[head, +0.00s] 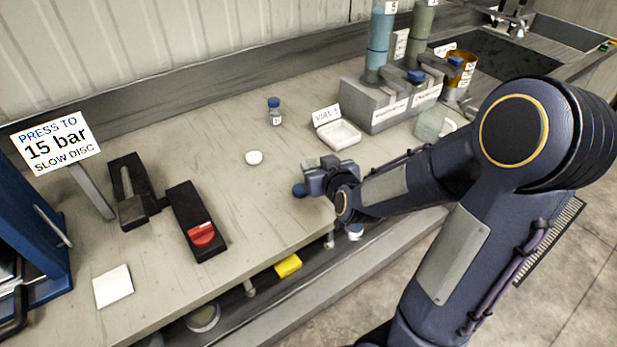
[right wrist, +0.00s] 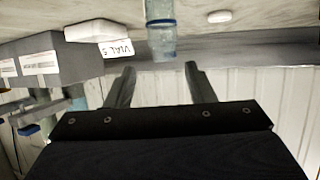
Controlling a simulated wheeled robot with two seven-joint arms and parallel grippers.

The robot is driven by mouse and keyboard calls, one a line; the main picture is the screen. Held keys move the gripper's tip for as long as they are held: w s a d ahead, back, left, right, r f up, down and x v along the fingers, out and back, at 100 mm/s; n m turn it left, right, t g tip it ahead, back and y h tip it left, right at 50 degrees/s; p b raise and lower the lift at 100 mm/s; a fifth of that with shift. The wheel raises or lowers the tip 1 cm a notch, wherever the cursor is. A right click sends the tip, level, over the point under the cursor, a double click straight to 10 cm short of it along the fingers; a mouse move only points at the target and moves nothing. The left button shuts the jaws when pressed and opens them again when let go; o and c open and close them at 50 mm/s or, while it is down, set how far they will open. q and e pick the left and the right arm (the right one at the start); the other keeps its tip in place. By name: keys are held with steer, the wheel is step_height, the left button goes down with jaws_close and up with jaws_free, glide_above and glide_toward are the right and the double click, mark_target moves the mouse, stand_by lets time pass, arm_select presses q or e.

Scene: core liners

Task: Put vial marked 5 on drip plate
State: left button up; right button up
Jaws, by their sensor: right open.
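A small vial with a blue cap (head: 274,110) stands upright on the bench near the back wall; its label is too small to read surely. A clear, blue-banded vial (right wrist: 160,38) shows in the right wrist view, beyond my fingertips and centred between them. My left gripper is out of view.
A grey block rack (head: 385,105) with tall cylinders stands right of the dish. Black devices (head: 195,220) and a blue press (head: 28,240) occupy the left. Bare bench lies between.

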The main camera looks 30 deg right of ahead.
mark_target(312, 161)
steer(key=x, duration=0.5)
steer(key=shift+a+f+p, duration=0.1)
steer(key=shift+a+p, duration=0.15)
steer(key=shift+p, duration=0.15)
jaws_close()
